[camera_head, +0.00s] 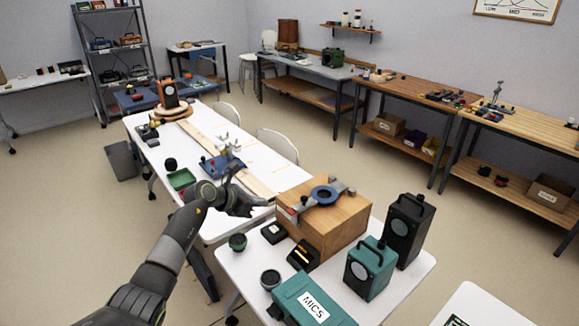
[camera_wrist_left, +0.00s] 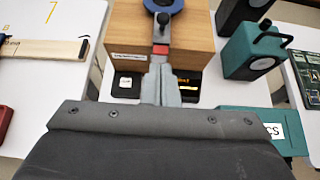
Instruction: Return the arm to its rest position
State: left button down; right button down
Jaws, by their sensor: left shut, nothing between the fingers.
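My left arm (camera_head: 165,265) reaches in from the lower left of the head view. Its gripper (camera_head: 262,205) is over the near end of the long white table, left of the wooden box (camera_head: 325,228). In the left wrist view the gripper's fingers (camera_wrist_left: 160,84) are together and empty, pointing toward the front of the wooden box (camera_wrist_left: 190,38). They look apart from the box, but the exact gap cannot be told. My right gripper is not in view.
On the near white table (camera_head: 402,278) stand a teal speaker (camera_head: 368,270), a black speaker (camera_head: 405,232), a teal MICS case (camera_head: 310,302) and small dark items. A blue ring (camera_head: 324,195) lies on the box. Clear floor (camera_head: 470,255) lies to the right.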

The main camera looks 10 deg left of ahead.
pick_arm(q)
jog(key=s+a+r+n+t+y, duration=0.2)
jog(key=s+r+n+t, duration=0.5)
jog(key=n+t, duration=0.5)
jog(key=s+a+f+n+g+y, duration=0.3)
jog(key=s+a+n+y, duration=0.7)
jog(key=n, duration=0.8)
jog(key=s+f+n+g+y, duration=0.1)
jog(key=s+f+n+g, duration=0.35)
jog(key=s, duration=0.35)
jog(key=s+f+n+g+y, duration=0.1)
jog(key=s+f+n+g, duration=0.4)
jog(key=s, duration=0.3)
jog(key=s+d+f+n+g+h, duration=0.2)
jog(key=s+d, duration=0.1)
jog(key=s, duration=0.5)
jog(key=s+d+f+n+g+h, duration=0.3)
jog(key=s+d, duration=0.1)
jog(key=s, duration=0.4)
notch_tip(320, 180, down, 27)
jog(key=s+a+g, duration=0.1)
jog(key=a, duration=0.1)
jog(key=s+d+f+g+b, duration=0.1)
jog(key=s+f, duration=1.3)
jog(key=shift+s+d+f+h+b, duration=0.25)
jog(key=shift+d+f+h+b, duration=0.05)
jog(key=shift+f+h, duration=0.1)
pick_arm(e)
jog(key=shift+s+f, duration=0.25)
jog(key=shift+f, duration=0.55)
